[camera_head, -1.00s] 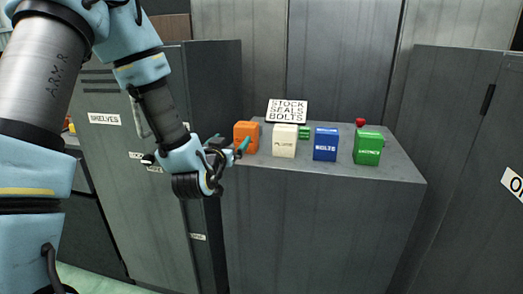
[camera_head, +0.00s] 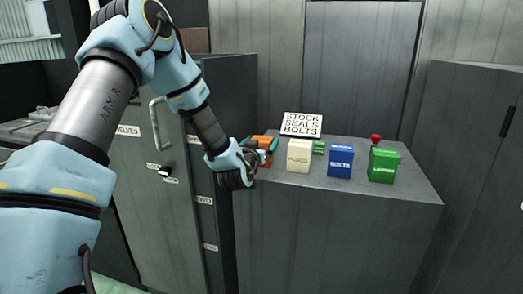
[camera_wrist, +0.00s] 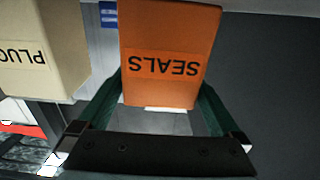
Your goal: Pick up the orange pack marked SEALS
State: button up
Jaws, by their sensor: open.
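The orange pack marked SEALS (camera_wrist: 168,50) is large in the wrist view, its label upside down. In the head view the orange pack (camera_head: 262,141) stands at the left end of the grey cabinet top, partly hidden by my gripper (camera_head: 264,150). In the wrist view my gripper (camera_wrist: 160,85) is open, with one green finger on each side of the pack's near part. I cannot tell whether the fingers touch it.
A cream pack (camera_head: 299,156) stands just right of the orange one, then a blue BOLTS pack (camera_head: 340,161) and a green pack (camera_head: 383,165). Behind are a sign (camera_head: 301,124), a small green item (camera_head: 319,147) and a red knob (camera_head: 376,139). The cabinet top (camera_head: 410,185) is clear at the right front.

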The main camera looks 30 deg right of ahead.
jog(key=shift+w, duration=0.1)
jog(key=c, duration=1.4)
